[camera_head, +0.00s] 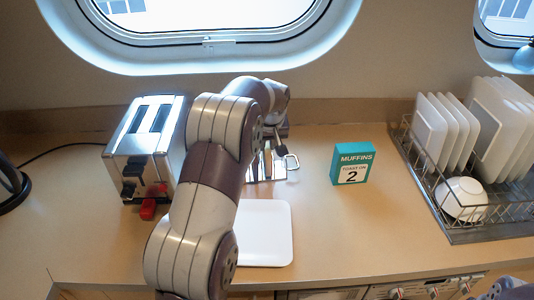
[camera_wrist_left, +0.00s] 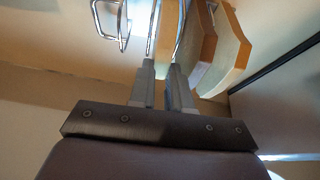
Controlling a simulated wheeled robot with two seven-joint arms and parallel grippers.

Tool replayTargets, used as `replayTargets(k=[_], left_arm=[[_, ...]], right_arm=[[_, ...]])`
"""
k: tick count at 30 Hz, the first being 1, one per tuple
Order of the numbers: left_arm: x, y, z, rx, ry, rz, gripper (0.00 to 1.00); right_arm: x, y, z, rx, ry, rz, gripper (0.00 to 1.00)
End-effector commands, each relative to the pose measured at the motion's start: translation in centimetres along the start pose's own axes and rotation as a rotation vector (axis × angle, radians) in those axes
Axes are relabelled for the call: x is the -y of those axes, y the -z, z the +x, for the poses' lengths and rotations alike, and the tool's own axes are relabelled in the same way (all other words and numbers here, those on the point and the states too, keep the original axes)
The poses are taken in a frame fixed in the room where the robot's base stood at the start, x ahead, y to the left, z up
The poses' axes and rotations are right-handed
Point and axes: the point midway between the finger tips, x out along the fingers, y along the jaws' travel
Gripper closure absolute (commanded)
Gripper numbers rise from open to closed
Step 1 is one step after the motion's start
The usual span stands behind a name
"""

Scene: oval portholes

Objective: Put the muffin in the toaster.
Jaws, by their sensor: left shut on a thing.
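The silver toaster (camera_head: 144,142) stands at the left of the counter in the head view, its two top slots looking empty. It has a black lever and a red knob on its front. My left arm reaches across the middle, and its gripper (camera_head: 268,146) is mostly hidden behind the arm, at a metal wire rack (camera_head: 291,162). In the left wrist view the gripper fingers (camera_wrist_left: 164,85) are shut on a thin tan piece (camera_wrist_left: 168,35), seemingly the muffin, edge-on among the wires. Other thick tan pieces (camera_wrist_left: 202,52) stand just right of the fingers. My right gripper is not in view.
A white plate (camera_head: 268,240) lies in front of the rack. A teal muffin box (camera_head: 352,164) reading "toast on 2" stands to the right. A dish rack (camera_head: 448,222) with plates and a bowl (camera_head: 463,199) fills the right side. Counter is clear around the box.

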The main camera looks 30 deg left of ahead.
Motion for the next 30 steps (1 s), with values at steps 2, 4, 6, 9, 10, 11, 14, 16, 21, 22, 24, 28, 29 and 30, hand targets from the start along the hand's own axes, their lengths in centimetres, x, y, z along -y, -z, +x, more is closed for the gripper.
replayTargets(k=[2,4,6,9,10,11,14,16,21,22,24,28,29,30], left_arm=[[0.0,0.3,-0.5,-0.003,-0.001,0.0,1.0],[0.0,0.8,-1.7,-0.006,-0.002,0.0,1.0],[-0.1,1.5,-3.3,-0.006,-0.002,-0.002,1.0],[-0.1,2.5,-5.8,-0.006,-0.002,-0.001,1.0],[0.0,2.8,-6.4,-0.005,-0.002,-0.001,1.0],[0.0,3.0,-7.0,-0.005,-0.001,-0.001,1.0],[0.0,3.9,-9.3,0.0,0.0,0.0,1.0],[0.0,4.2,-10.1,-0.001,0.0,0.0,1.0],[0.0,4.8,-11.7,-0.001,0.0,0.0,1.0],[0.0,5.0,-11.9,-0.001,0.0,0.0,1.0],[0.0,5.2,-12.6,-0.001,0.0,0.0,1.0],[0.0,5.8,-13.9,-0.001,0.0,0.0,1.0],[0.0,5.9,-14.2,-0.001,0.0,0.0,1.0],[0.0,6.1,-14.6,-0.001,0.0,0.0,1.0]], right_arm=[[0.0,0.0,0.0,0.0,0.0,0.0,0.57],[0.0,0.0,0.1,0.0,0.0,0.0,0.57],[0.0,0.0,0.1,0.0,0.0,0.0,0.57],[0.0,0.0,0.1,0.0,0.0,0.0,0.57],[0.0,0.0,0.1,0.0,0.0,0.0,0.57],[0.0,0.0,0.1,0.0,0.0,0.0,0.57],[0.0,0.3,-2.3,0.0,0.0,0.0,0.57],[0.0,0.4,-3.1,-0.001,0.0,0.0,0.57],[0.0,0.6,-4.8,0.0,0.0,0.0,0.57],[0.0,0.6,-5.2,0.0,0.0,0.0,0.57],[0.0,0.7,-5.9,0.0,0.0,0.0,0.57],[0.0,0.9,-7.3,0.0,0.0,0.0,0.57],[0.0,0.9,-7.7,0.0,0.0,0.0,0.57],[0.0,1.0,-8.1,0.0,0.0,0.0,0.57]])
